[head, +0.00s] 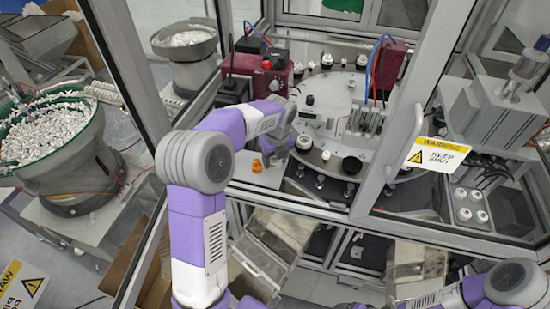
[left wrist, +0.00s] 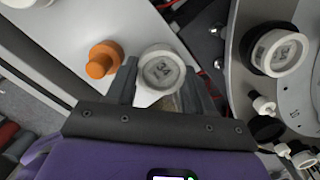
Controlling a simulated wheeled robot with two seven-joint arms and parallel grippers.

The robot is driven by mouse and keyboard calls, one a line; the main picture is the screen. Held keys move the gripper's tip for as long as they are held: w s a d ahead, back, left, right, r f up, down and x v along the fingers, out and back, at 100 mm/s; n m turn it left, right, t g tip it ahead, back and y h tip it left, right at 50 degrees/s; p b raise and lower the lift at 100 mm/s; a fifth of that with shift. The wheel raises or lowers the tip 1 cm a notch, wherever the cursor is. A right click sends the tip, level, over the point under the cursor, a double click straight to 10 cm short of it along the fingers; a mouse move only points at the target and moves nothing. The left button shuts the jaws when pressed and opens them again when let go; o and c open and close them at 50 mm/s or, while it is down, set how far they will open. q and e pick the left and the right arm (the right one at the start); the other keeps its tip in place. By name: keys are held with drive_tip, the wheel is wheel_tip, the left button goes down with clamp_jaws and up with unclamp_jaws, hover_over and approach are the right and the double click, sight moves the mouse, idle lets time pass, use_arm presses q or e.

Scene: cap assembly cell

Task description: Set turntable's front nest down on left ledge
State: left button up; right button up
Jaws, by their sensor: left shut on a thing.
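My left gripper (left wrist: 163,80) is shut on a white round nest (left wrist: 160,66) marked with a number, one dark finger on each side of it. In the left wrist view the nest is over the right part of the pale left ledge (left wrist: 75,22); I cannot tell whether it touches the ledge. An orange knobbed piece (left wrist: 103,59) stands on the ledge just left of the fingers; it also shows in the head view (head: 257,165). The turntable (head: 330,108) lies to the right. In the head view my forearm and wrist largely hide the gripper. My right gripper is not visible.
Another white nest in a black ring (left wrist: 278,50) sits on the turntable, right of my left gripper. A cabinet post (head: 408,120) with a warning sign (head: 436,155) stands right of the turntable. A parts bowl (head: 60,140) is far left.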

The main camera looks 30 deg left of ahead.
sight(277, 162)
use_arm(q)
drive_tip(key=shift+w, duration=0.1)
drive_tip(key=shift+f, duration=0.15)
drive_tip(key=o, duration=0.8)
drive_tip(key=shift+c, duration=0.2)
wheel_tip(277, 162, up, 12)
drive_tip(key=d, duration=0.1)
drive_tip(key=shift+s, duration=0.45)
drive_tip(key=shift+d, duration=0.1)
